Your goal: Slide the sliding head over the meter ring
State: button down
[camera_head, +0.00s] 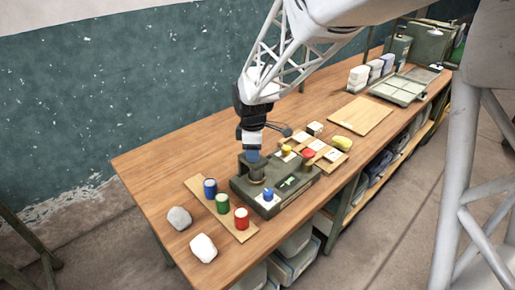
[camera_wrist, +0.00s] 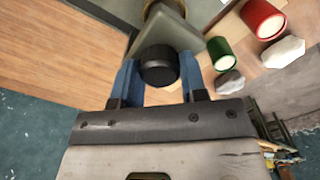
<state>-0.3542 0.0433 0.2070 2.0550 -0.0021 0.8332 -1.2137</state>
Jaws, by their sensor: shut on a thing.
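A dark green instrument (camera_head: 283,197) stands near the front of the wooden bench, with a small lit green display on its top. A round post with a brass-coloured rim (camera_head: 257,175) is at its back left; this looks like the meter ring. In the wrist view a round brass-edged part (camera_wrist: 163,12) shows at the top. My gripper (camera_head: 254,156) is at the left end of the instrument. Its blue fingers (camera_wrist: 158,80) are shut on a black round knob (camera_wrist: 158,64), which seems to belong to the sliding head. I cannot tell how the head sits relative to the ring.
Blue, green and red cylinders (camera_head: 222,203) stand on a wooden strip at the left, beside two pale stones (camera_head: 203,247). Small coloured pieces lie on a board (camera_head: 325,152) behind the instrument, beside a yellow lump (camera_head: 342,143).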

jog(key=shift+s+a, duration=0.15)
jog(key=c, duration=0.7)
grip_release()
jog(key=shift+o, duration=0.2)
jog(key=shift+r, duration=3.9)
